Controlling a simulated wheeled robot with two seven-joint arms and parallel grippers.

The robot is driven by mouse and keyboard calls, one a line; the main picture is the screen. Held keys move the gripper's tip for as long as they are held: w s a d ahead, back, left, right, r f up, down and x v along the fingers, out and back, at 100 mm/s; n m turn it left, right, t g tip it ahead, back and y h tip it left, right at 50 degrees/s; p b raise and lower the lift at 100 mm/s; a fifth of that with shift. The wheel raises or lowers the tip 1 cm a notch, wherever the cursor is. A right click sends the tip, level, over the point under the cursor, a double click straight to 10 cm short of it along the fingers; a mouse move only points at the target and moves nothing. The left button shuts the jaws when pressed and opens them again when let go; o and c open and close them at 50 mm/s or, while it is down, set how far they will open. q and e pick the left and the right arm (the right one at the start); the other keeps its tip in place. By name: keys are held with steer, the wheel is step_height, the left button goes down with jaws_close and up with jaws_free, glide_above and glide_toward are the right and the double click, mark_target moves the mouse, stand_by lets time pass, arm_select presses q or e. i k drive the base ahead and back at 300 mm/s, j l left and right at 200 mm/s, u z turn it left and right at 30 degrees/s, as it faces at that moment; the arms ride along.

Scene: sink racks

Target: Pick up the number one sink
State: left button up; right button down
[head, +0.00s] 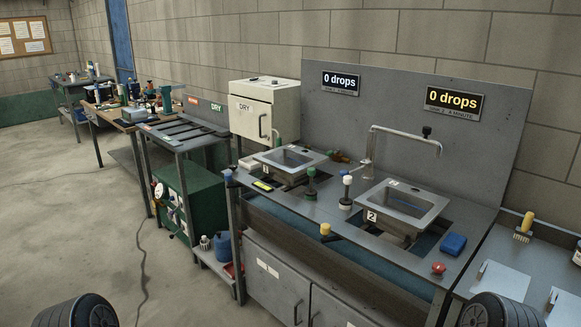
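The number one sink (262,158) is a grey metal basin seated at the left part of the grey workbench (333,212). A small mark that looks like a 1 is on its front left corner. The number two sink (428,216), with a clear 2 label, sits in an opening further right. A bent metal faucet (366,165) stands between the two sinks, its spout reaching over the number two sink. Neither gripper shows in the head view. Two dark rounded parts at the bottom corners seem to be mine, and no fingers show on them.
Green-topped and white-topped knobs (346,190) stand between the sinks. A yellow-topped one (326,231), a red button (438,268) and a blue block (453,244) are near the front. A DRY cabinet (256,108) stands behind left. Open floor lies at left, with a cable.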

mark_target(287, 165)
steer(key=i+j+z, duration=0.1)
steer(key=z, duration=0.85)
steer(key=i+j+z, duration=0.1)
steer(key=j+z, duration=0.25)
steer(key=j, duration=0.3)
steer(key=j+z, duration=0.35)
steer(key=j, duration=0.3)
steer(key=k+j+z, duration=0.1)
steer(key=j+z, duration=0.25)
steer(key=j, duration=0.3)
steer(key=k+j, duration=0.1)
steer(key=j, duration=0.95)
steer(key=k+j, duration=0.15)
steer(key=j, duration=0.35)
steer(key=j+z, duration=0.1)
steer(key=j, duration=0.4)
steer(key=k, duration=0.05)
